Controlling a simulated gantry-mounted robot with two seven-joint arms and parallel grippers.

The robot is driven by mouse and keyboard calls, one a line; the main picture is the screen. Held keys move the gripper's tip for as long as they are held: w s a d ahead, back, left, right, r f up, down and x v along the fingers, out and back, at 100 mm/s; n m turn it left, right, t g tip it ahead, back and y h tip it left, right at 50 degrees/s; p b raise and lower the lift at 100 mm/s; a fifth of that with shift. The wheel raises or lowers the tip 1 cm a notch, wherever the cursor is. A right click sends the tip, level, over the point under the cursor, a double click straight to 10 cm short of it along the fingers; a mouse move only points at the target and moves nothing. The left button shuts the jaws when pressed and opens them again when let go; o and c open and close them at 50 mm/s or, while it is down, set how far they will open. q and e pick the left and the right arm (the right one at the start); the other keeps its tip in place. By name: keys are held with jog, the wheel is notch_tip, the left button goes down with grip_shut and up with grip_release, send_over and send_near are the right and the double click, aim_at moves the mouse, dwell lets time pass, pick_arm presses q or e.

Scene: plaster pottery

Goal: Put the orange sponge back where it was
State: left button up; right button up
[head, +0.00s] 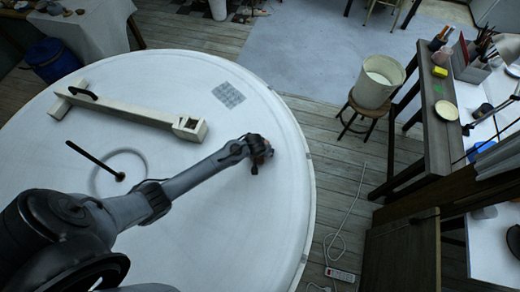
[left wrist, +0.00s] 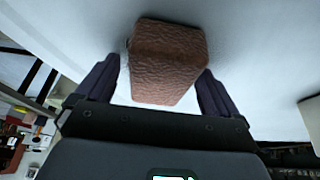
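The orange sponge (left wrist: 167,62) looks brownish orange and rough, a block with rounded edges. In the left wrist view it lies between and beyond the fingertips of my left gripper (left wrist: 161,68). A narrow pale gap shows between the sponge and the left finger. The right finger is very close to it, and I cannot tell whether they touch. In the head view my left gripper (head: 262,153) is over the right part of the round white table (head: 225,240), with a bit of the sponge (head: 268,151) showing at its tip. My right gripper is not in view.
A long pale wooden beam (head: 125,112) lies on the table. Nearby are a dark stick (head: 95,160) and a small grid patch (head: 229,95). Right of the table, a white bucket (head: 378,82) stands on a stool. A shelf (head: 440,125) holds a yellow block (head: 440,71) and a plate (head: 447,110).

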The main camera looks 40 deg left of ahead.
pick_arm(q)
jog(key=shift+r, duration=0.1)
jog(key=shift+s+d+r, duration=0.15)
jog(key=shift+r, duration=0.4)
jog(key=v, duration=1)
jog(key=s+d+r+m+h, duration=0.1)
jog(key=s+d+r+m, duration=0.2)
jog(key=s, duration=0.7)
jog(key=s+d+r+m+h, duration=0.1)
jog(key=s+d+r+m, duration=0.3)
jog(key=s, duration=0.6)
notch_tip(320, 180, up, 2)
jog(key=shift+d+r+g+p, duration=0.15)
jog(key=shift+d+g+p, duration=0.2)
jog(key=shift+d, duration=0.4)
jog(key=shift+r, duration=0.1)
notch_tip(320, 180, up, 4)
jog(key=p, duration=0.3)
jog(key=shift+f+p, duration=0.25)
jog(key=shift+p, duration=0.15)
